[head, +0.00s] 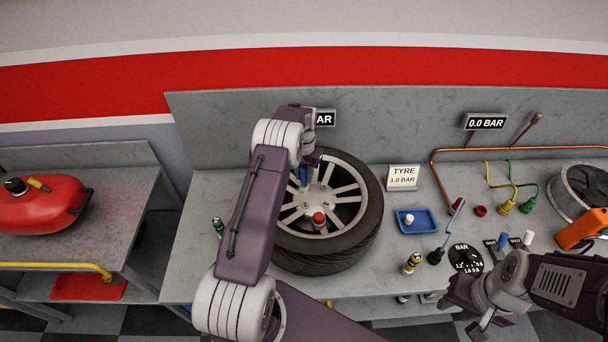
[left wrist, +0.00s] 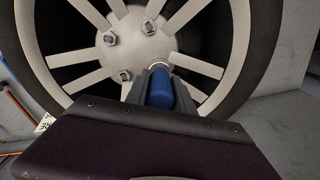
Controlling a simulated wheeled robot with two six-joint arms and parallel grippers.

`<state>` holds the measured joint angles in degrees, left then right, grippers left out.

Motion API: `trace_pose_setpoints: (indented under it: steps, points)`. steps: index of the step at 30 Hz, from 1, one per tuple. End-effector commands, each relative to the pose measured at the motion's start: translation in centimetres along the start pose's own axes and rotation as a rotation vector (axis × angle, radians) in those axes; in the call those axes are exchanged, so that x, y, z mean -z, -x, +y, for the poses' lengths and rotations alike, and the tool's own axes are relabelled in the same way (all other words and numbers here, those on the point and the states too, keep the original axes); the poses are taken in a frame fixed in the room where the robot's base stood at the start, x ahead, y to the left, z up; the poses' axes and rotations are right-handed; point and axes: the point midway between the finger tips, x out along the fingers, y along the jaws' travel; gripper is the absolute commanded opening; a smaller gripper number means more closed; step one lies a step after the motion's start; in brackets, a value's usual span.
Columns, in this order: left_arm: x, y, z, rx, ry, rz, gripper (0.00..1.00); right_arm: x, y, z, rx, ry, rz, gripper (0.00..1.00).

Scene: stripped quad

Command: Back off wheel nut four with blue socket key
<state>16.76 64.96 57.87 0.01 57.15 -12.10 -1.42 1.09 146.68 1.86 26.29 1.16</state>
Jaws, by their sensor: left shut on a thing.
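The wheel (head: 372,215) lies flat on the bench, its silver rim and hub facing up. In the left wrist view several wheel nuts show on the hub, among them one nut (left wrist: 149,27) and another nut (left wrist: 126,74). My left gripper (head: 304,182) is over the hub, shut on the blue socket key (left wrist: 160,90). The key's metal end is at the hub; the nut under it is hidden. A red-topped piece (head: 318,218) stands on the wheel nearer the front. My right gripper (head: 466,318) is open and empty at the bench's front edge.
A blue tray (head: 416,220) with a white piece, a yellow-banded fitting (head: 412,262) and a BAR dial (head: 465,258) are right of the wheel. A red tank (head: 42,205) is on the left table.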

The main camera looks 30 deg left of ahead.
Motion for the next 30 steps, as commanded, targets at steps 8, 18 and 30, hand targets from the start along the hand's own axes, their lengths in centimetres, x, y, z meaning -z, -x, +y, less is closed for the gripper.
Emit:
trace_pose_setpoints:
  steps: [8,18,30]
  points:
    - [0.02,0.06,0.01,0.0,0.073,0.001,0.0,0.0,0.02,0.0,0.0,0.0,0.0,0.36]
    - [0.03,0.06,0.03,0.0,0.275,0.001,0.0,0.0,0.01,0.0,0.0,0.0,0.0,0.36]
    - [0.03,0.06,0.04,0.0,0.475,0.001,0.0,0.0,0.0,0.0,0.0,0.0,0.0,0.36]
